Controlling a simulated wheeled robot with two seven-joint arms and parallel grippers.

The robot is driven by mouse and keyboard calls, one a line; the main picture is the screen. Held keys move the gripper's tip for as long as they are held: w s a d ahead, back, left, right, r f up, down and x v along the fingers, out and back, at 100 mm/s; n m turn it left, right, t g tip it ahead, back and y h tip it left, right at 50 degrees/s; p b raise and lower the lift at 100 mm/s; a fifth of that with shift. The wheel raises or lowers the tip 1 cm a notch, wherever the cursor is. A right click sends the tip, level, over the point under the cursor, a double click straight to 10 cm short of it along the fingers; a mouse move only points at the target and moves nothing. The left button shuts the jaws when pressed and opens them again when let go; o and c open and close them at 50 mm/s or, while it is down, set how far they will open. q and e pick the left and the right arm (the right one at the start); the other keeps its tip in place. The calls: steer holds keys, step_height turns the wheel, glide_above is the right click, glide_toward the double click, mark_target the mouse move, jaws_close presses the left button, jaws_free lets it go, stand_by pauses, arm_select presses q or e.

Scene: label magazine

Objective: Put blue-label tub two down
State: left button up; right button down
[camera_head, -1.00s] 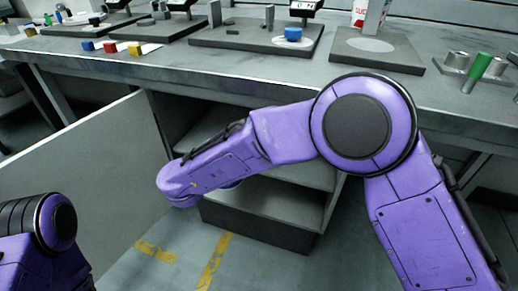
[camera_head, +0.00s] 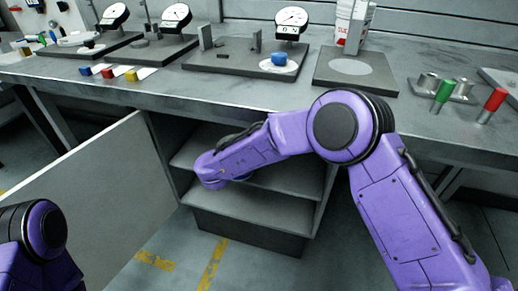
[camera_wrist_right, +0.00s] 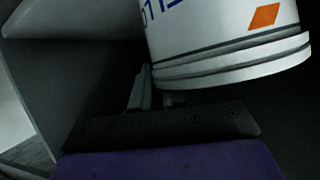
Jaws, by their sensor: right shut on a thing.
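A white tub (camera_wrist_right: 220,30) with blue print and an orange diamond fills the upper right of the right wrist view. Only its lower part with a grey rim shows, and it looks tilted in that view. My right gripper (camera_wrist_right: 158,98) is shut on this tub, with the fingers partly hidden by its rim. In the head view my right arm reaches into the open cupboard (camera_head: 250,208) under the bench. My forearm hides the gripper and the tub there. Of my left arm only a part shows at the lower left; its gripper is out of view.
The cupboard door (camera_head: 85,200) stands open on the left. The bench top (camera_head: 200,90) above carries dial gauges (camera_head: 291,20), a blue round piece (camera_head: 279,58), and green (camera_head: 443,92) and red (camera_head: 494,102) handled pieces. Visible lower shelf space (camera_head: 275,212) looks clear.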

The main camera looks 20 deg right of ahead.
steer(key=x, duration=0.4)
steer(key=shift+w+d+r+b, duration=0.2)
steer(key=shift+w+d+b, duration=0.1)
steer(key=shift+b, duration=0.1)
steer(key=shift+f, duration=0.15)
steer(key=c, duration=1.1)
jaws_free()
steer(key=shift+c, duration=0.2)
